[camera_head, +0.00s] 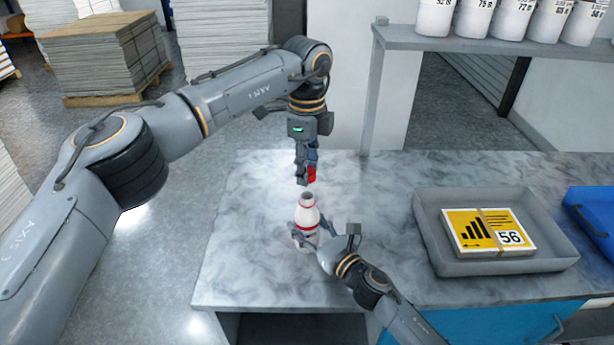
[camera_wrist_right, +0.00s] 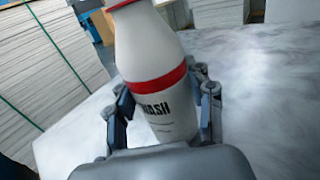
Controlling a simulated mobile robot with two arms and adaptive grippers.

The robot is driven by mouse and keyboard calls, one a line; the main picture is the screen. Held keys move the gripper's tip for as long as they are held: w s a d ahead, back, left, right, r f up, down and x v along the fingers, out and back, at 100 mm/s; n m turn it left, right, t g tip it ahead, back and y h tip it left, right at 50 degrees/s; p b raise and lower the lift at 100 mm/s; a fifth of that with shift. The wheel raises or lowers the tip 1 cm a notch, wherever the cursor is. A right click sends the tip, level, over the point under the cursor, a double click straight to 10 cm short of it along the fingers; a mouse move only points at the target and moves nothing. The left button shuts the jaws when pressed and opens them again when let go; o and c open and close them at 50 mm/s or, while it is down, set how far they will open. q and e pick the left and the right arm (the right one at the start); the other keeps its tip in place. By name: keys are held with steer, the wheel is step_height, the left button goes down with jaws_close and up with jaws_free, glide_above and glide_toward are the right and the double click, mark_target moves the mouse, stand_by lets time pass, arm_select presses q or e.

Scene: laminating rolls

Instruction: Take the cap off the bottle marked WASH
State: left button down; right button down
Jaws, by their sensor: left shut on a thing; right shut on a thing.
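The white bottle (camera_head: 306,217) stands on the marbled bench with a red band around it. In the right wrist view the bottle (camera_wrist_right: 150,60) shows the letters WASH, partly hidden by a finger. My right gripper (camera_head: 312,237) is shut around the bottle's body, with a finger on each side. My left gripper (camera_head: 306,174) points down above the bottle and is shut on a small red cap (camera_head: 312,174). A gap shows between the cap and the bottle's mouth, which looks dark and open.
A grey tray (camera_head: 431,235) to the right holds a yellow pack (camera_head: 475,230) marked 56. A blue tray (camera_head: 594,205) is at the far right edge. A shelf (camera_head: 480,45) with several white containers is at the back. The bench left of the bottle is clear.

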steer(key=shift+c, duration=2.2)
jaws_free()
